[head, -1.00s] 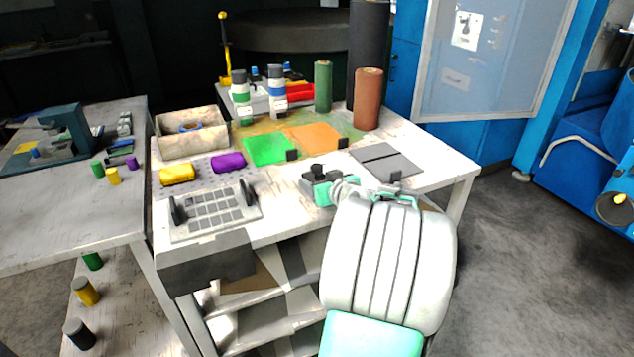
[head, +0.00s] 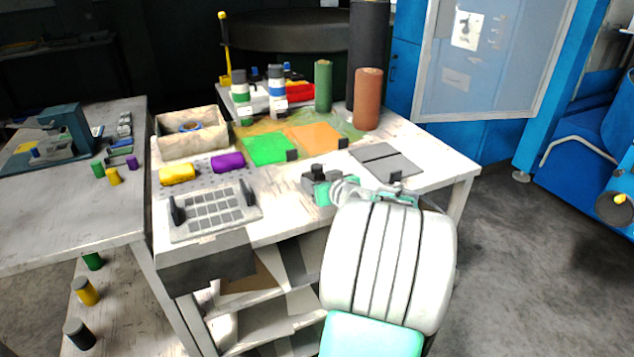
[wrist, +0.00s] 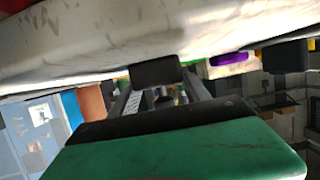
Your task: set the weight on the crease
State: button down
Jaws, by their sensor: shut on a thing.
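My gripper (head: 322,187) is over the front of the white table, left of and in front of a grey sheet (head: 372,152) with a dark crease line across it. It is shut on a small dark block, the weight (wrist: 155,71), which shows between the fingers in the wrist view. In the head view the weight is hard to tell apart from the dark fingers. A small black block (head: 395,177) is at the grey sheet's front edge. My arm hides part of the table's front right.
A green sheet (head: 268,148) and an orange sheet (head: 312,137) lie left of the grey sheet, each with a black block at its edge. A brown roll (head: 368,98) and a green roll (head: 323,86) stand behind. A grey keypad-like tray (head: 215,213) is at the front left.

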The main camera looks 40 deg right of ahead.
jog(key=shift+r, duration=0.3)
jog(key=shift+r, duration=0.1)
